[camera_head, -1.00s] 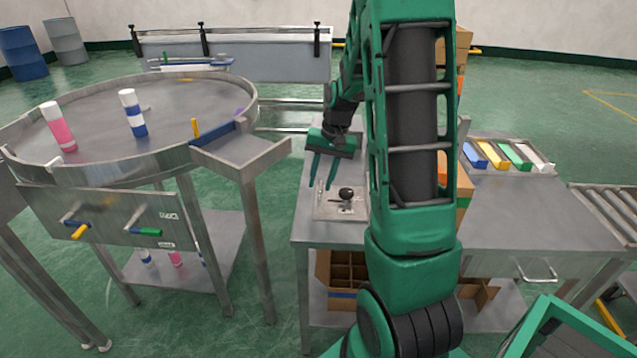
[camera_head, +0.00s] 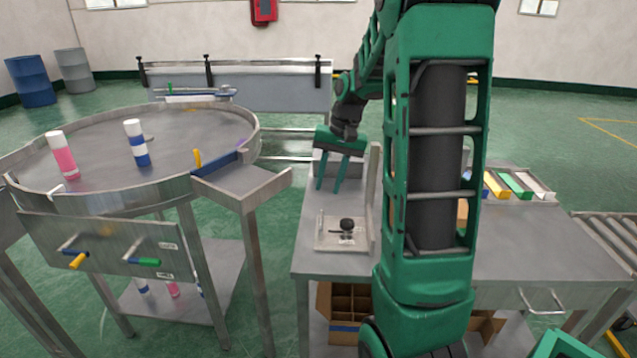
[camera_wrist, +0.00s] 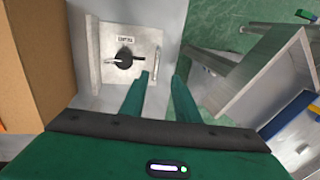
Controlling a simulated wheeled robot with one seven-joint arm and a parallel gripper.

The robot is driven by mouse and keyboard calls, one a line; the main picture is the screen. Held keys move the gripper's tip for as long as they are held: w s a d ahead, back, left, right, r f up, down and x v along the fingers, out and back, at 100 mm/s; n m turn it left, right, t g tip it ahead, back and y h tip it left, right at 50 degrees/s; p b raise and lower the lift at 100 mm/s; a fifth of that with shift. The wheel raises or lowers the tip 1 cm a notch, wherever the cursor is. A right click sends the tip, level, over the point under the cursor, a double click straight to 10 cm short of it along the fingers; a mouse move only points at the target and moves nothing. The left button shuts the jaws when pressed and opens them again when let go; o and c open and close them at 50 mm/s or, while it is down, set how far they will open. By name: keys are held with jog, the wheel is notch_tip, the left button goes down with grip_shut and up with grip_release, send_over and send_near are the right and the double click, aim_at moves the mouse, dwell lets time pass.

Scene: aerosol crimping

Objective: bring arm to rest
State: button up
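My gripper (camera_head: 330,186) hangs above the steel workbench (camera_head: 312,262), its two green fingers pointing down with a gap between them. Nothing shows between the fingers in the wrist view (camera_wrist: 163,84). A small metal plate (camera_head: 325,244) with a black round knob (camera_head: 347,225) lies on the bench below and in front of the gripper, apart from it. The knob also shows in the wrist view (camera_wrist: 124,60), beyond the fingertips. My arm hides part of the bench behind it.
A round steel table (camera_head: 95,140) at left carries a pink-and-white can (camera_head: 64,158) and a blue-and-white can (camera_head: 136,145). A steel chute (camera_head: 245,180) juts out toward the bench. A cardboard box (camera_wrist: 35,50) stands close by in the wrist view. Coloured bins (camera_head: 515,184) sit at right.

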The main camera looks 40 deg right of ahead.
jog(key=s+a+n, duration=0.1)
jog(key=s+a, duration=0.4)
jog(key=s, duration=0.8)
jog(key=s+a+n+g+h, duration=0.1)
jog(key=s+a, duration=0.4)
jog(key=s, duration=0.8)
jog(key=shift+a+g, duration=0.2)
jog(key=shift+g, duration=0.1)
jog(key=shift+w+f+h, duration=0.2)
jog(key=shift+w+h, duration=0.1)
jog(key=shift+w, duration=0.25)
